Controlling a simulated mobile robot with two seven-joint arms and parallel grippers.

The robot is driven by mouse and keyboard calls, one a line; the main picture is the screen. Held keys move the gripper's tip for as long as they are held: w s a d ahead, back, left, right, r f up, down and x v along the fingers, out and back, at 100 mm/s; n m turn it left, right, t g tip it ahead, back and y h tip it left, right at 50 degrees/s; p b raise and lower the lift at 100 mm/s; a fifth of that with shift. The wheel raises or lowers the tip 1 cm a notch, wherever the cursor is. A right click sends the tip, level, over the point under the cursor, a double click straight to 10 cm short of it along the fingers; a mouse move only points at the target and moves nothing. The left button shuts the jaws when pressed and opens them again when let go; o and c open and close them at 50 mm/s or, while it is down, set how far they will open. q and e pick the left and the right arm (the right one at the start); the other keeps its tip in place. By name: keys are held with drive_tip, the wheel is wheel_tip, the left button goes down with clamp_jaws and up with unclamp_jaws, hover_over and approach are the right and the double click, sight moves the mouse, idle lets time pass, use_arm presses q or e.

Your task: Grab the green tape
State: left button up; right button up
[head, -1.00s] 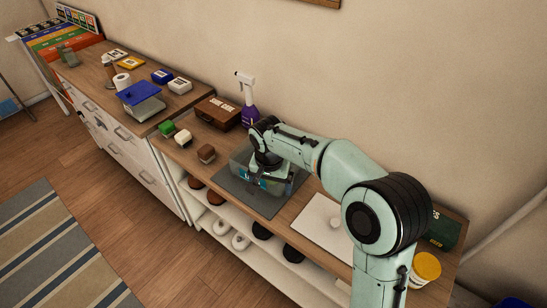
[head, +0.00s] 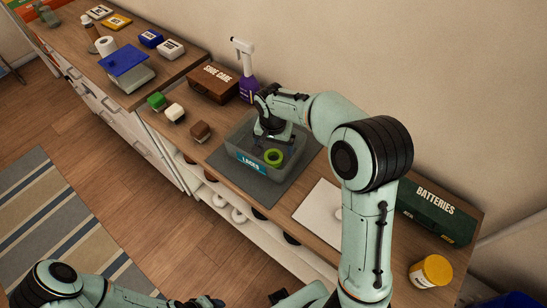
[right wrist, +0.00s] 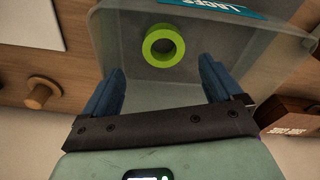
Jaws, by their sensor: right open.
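The green tape (head: 274,163) is a bright green ring inside a clear grey bin (head: 233,149) with a teal "LACES" label. The tape also shows in the right wrist view (right wrist: 149,47), beyond the fingertips near the bin's labelled wall. My right gripper (head: 270,133) is over the bin, beside the tape in the head view. Its two blue fingers (right wrist: 158,80) are spread apart with nothing between them. The tape is apart from the fingers. My left arm crosses the bottom left of the head view; its gripper's fingers cannot be made out.
The bin stands on a dark mat (head: 224,172). A brown shoe care box (head: 213,85) and a purple spray bottle (head: 247,88) stand behind it. A white board (head: 316,213), a green batteries box (head: 432,215) and a yellow-lidded jar (head: 431,272) are to the right.

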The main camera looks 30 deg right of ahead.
sight(273, 159)
drive_tip(key=shift+w+d+f, duration=0.1)
drive_tip(key=shift+w+f, duration=0.05)
drive_tip(key=shift+f, duration=0.55)
drive_tip(key=f, duration=0.5)
drive_tip(key=shift+w+f, duration=0.1)
drive_tip(key=shift+w, duration=0.2)
drive_tip(key=c, duration=1.1)
